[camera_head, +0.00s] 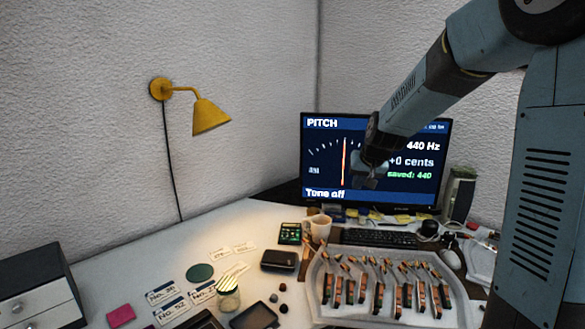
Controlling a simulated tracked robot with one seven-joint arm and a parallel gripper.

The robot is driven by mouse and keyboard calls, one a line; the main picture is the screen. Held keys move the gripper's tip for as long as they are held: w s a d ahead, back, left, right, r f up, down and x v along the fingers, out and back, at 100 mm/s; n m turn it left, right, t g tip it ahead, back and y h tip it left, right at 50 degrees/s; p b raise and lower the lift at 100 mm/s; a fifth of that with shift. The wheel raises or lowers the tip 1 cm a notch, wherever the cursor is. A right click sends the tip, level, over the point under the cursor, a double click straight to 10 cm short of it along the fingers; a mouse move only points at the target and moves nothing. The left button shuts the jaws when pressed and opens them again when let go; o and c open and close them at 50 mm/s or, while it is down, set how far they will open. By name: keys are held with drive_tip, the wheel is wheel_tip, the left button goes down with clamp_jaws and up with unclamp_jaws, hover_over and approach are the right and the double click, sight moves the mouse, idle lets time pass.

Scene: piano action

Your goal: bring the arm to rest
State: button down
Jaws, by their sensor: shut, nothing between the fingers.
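My gripper (369,180) hangs at the end of my arm, which reaches in from the upper right. It is above the desk, in front of the monitor (325,176), and covers part of its screen. The fingers are small in this view and appear together, with nothing held. The screen reads PITCH, 440 Hz, +0 cents, saved: 440 and Tone off.
A tray (461,318) of piano action parts lies below my gripper. A keyboard (380,238), a mug (320,229), a dark case (279,260), a glass jar (228,294) and cards crowd the desk. A yellow wall lamp (210,117) is left. The air around my gripper is clear.

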drive_tip(key=s+d+r, duration=0.1)
drive_tip(key=s+r, duration=0.1)
drive_tip(key=s, duration=0.9)
drive_tip(key=s+d+r+h, duration=0.1)
drive_tip(key=s+d+r, duration=0.1)
drive_tip(key=s, duration=1)
drive_tip(key=s+d+r, duration=0.1)
drive_tip(key=s+r, duration=0.2)
drive_tip(key=s, duration=0.9)
drive_tip(key=shift+d+g+h, duration=0.25)
drive_tip(key=shift+g+h, duration=0.05)
drive_tip(key=shift+g, duration=0.1)
drive_tip(key=shift+d+r, duration=0.1)
